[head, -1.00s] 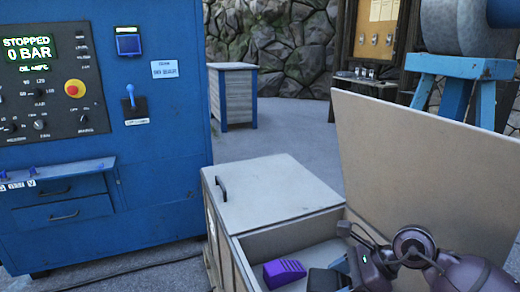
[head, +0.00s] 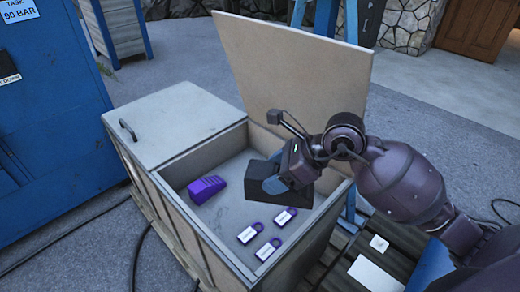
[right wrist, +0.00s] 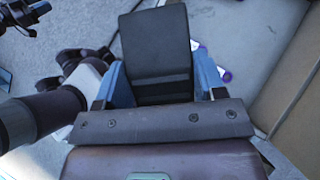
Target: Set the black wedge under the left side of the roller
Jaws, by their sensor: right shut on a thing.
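The black wedge (head: 258,170) is in my right gripper (head: 273,183), whose blue fingers are shut on it. It is inside the open part of the crate (head: 187,242), near the right wall. I cannot tell whether it touches the floor of the crate. In the right wrist view the wedge (right wrist: 157,45) sits between the two blue fingers (right wrist: 160,82) and sticks out past them. The roller is not in view now; blue legs (head: 325,18) show at the top of the head view. My left gripper is not in view.
A purple wedge (head: 207,188) and several purple-and-white padlocks (head: 268,249) lie in the crate. Its raised lid (head: 290,70) stands behind my right gripper. A blue cabinet (head: 50,110) is at the left. Open paving (head: 180,70) lies behind the crate.

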